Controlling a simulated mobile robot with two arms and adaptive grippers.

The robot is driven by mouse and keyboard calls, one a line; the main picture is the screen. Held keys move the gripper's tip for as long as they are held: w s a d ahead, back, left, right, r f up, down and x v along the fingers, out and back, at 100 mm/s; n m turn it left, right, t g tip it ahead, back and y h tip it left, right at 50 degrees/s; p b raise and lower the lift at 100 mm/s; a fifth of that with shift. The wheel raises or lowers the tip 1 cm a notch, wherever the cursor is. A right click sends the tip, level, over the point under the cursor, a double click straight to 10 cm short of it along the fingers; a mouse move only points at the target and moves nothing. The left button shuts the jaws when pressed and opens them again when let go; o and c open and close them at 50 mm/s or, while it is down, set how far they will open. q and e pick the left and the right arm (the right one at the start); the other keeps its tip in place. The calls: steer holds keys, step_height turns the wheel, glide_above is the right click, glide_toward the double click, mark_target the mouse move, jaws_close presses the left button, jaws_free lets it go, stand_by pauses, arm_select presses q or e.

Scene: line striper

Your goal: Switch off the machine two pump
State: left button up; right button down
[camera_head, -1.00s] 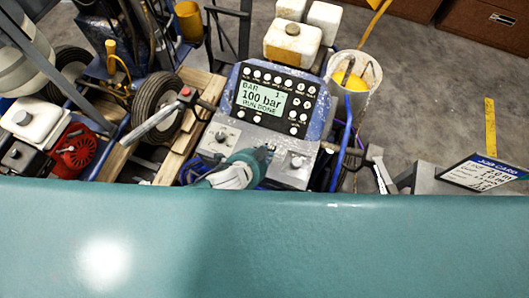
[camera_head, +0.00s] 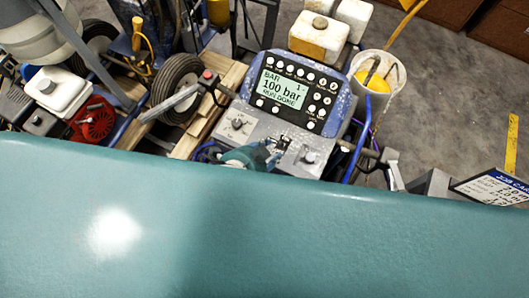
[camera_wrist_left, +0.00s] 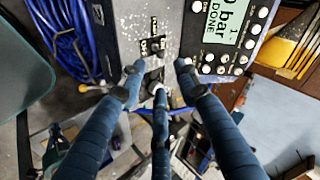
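The machine's blue-grey console (camera_head: 262,128) stands at the centre of the head view. Its display (camera_head: 282,88) reads "100 bar" and "RUN DONE". On the lower plate are a left knob (camera_head: 237,124), a small middle switch (camera_head: 282,143) and a right knob (camera_head: 308,157). My left gripper (camera_head: 262,154) is at the plate's front, beside the middle switch. In the left wrist view its three fingers (camera_wrist_left: 159,75) are spread around a dark control on the plate, with nothing gripped. Contact cannot be told. The display also shows there (camera_wrist_left: 228,22). My right gripper is in neither view.
A white bucket (camera_head: 392,82) and a job card (camera_head: 492,188) are on the right. A wheel (camera_head: 178,88), wooden planks (camera_head: 205,112) and a red engine (camera_head: 92,120) are on the left. Blue hose (camera_wrist_left: 62,35) lies beside the plate.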

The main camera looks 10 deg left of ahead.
arm_select(q)
steer(key=v, duration=0.2)
steer(key=shift+s+a+r, duration=0.1)
steer(key=shift+s+r, duration=0.05)
steer(key=shift+r, duration=0.05)
stand_by(0.4)
